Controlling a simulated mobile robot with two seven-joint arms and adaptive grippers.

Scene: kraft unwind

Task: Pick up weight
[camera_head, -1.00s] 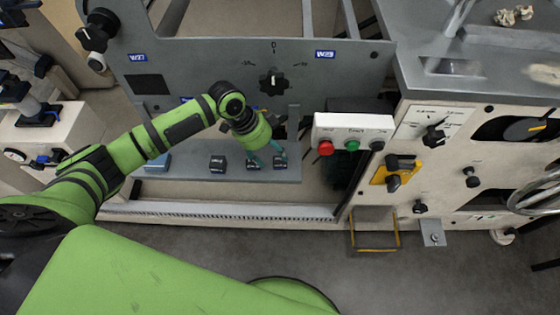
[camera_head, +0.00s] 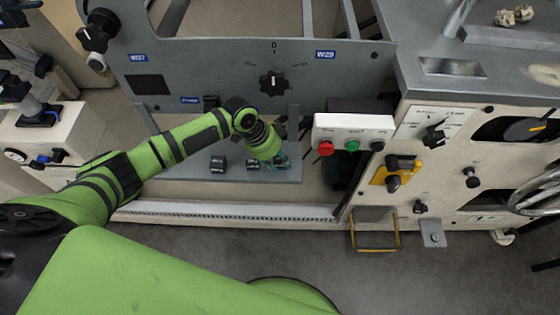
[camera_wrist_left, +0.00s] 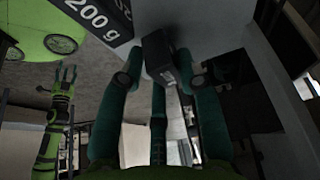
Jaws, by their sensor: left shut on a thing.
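Small dark weights stand on a grey shelf (camera_head: 180,176) in the head view. One weight (camera_head: 218,164) stands at the left, and another weight (camera_head: 253,164) is just left of my left gripper (camera_head: 279,163). In the left wrist view the fingers of my left gripper (camera_wrist_left: 158,85) are shut on a dark block-shaped weight (camera_wrist_left: 157,52). In the head view the gripper mostly hides this weight at the shelf's right end. A larger-looking weight marked 200 g (camera_wrist_left: 98,16) is close beside it. My right gripper (camera_wrist_left: 66,74) shows in the left wrist view, its fingers spread and empty.
A grey panel with a black knob (camera_head: 274,84) rises behind the shelf. A white button box (camera_head: 352,132) with red, green and black buttons is right of my left gripper. A toothed rail (camera_head: 220,211) runs in front. The floor in front is open.

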